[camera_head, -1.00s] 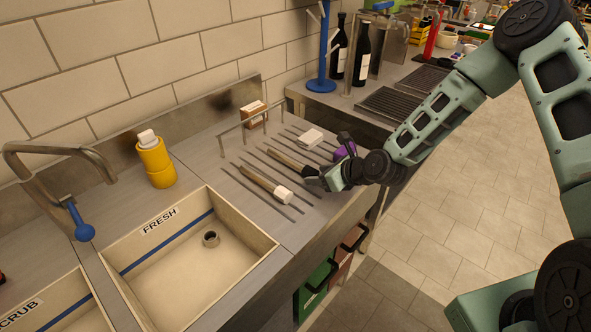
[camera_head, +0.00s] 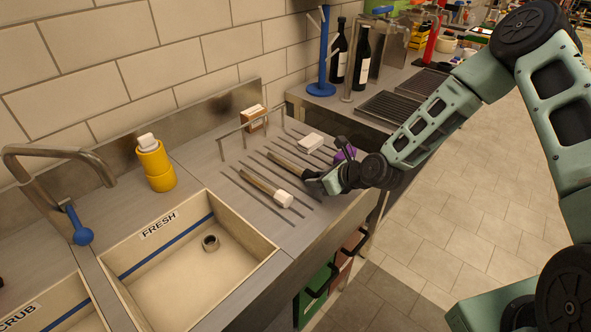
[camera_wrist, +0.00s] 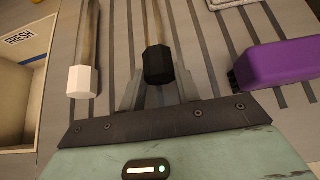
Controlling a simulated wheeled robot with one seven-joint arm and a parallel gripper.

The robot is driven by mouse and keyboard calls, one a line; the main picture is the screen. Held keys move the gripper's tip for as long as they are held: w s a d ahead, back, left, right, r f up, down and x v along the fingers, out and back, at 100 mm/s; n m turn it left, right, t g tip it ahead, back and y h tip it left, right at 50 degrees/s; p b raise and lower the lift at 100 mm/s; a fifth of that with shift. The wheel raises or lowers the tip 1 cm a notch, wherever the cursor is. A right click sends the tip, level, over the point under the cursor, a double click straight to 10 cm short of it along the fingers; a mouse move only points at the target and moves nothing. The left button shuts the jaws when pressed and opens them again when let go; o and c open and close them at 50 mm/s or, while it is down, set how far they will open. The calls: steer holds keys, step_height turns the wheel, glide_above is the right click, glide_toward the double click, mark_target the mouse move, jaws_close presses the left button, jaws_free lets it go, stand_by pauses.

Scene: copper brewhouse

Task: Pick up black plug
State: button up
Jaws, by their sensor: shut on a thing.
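The black plug (camera_wrist: 158,66) is a dark faceted end on a wooden handle. In the wrist view it lies between the two fingers of my gripper (camera_wrist: 158,92), which is shut on it. In the head view my gripper (camera_head: 322,180) is low over the slatted drainboard, at the front end of the plug's handle (camera_head: 287,161). The fingers partly hide the black end there. The plug lies along the slats, and I cannot tell whether it touches them.
A similar white-ended plug (camera_wrist: 82,80) lies close on the left. A white block (camera_head: 310,143) and a low metal rail (camera_head: 240,125) are behind. The FRESH sink (camera_head: 255,255) is to the left.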

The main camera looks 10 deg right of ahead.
steer(key=shift+r, duration=0.2)
steer(key=shift+r+p, duration=0.35)
steer(key=shift+p, duration=0.15)
steer(key=shift+r, duration=0.25)
step_height(320, 180, up, 6)
steer(key=p, duration=0.5)
steer(key=shift+r+p, duration=0.25)
steer(key=shift+p, duration=0.05)
steer(key=shift+f, duration=0.1)
